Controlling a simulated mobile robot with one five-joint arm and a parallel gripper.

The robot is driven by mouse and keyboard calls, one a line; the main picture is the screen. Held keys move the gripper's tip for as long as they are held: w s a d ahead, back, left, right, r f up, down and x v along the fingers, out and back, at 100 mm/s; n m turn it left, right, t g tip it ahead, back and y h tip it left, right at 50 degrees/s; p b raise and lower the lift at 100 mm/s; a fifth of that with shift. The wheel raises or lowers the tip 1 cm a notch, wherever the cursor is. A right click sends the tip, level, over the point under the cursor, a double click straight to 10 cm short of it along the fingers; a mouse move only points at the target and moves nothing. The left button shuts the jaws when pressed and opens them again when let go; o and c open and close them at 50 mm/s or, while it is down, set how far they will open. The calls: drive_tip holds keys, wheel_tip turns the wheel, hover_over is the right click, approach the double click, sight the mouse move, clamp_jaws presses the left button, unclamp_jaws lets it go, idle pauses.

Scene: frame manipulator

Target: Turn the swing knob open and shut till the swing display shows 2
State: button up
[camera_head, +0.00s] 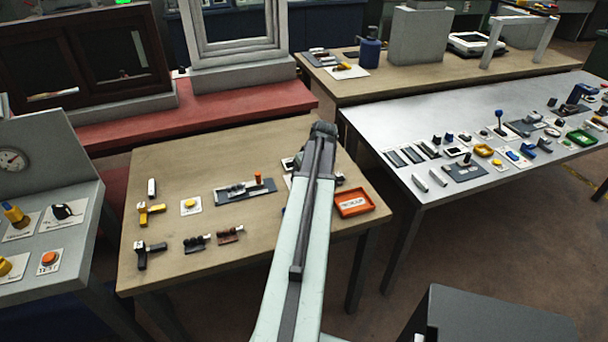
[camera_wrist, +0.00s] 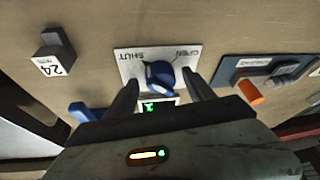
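The swing knob (camera_wrist: 160,78) is blue and sits on a white plate (camera_wrist: 127,62) marked SHUT at left and OPEN at right, upside down in the wrist view. My gripper (camera_wrist: 161,80) is open, one finger on each side of the knob; I cannot tell if either touches it. Which mark the knob points at is unclear. A small display (camera_wrist: 149,106) with a green figure shows just below the knob, partly covered by my gripper; the figure is not surely readable. In the head view my arm hides the knob and the gripper tips.
A dark plate with an orange-topped post (camera_wrist: 250,92) is right of the knob. A block marked 24 (camera_wrist: 55,58) and a blue piece (camera_wrist: 88,112) are left. In the head view an orange tray (camera_head: 354,202) lies right of my arm on the wooden table (camera_head: 165,165).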

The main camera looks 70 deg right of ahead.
drive_tip(key=p+v, duration=0.7)
drive_tip(key=shift+r, duration=0.4)
drive_tip(key=shift+s, duration=0.1)
drive_tip(key=shift+a, duration=0.1)
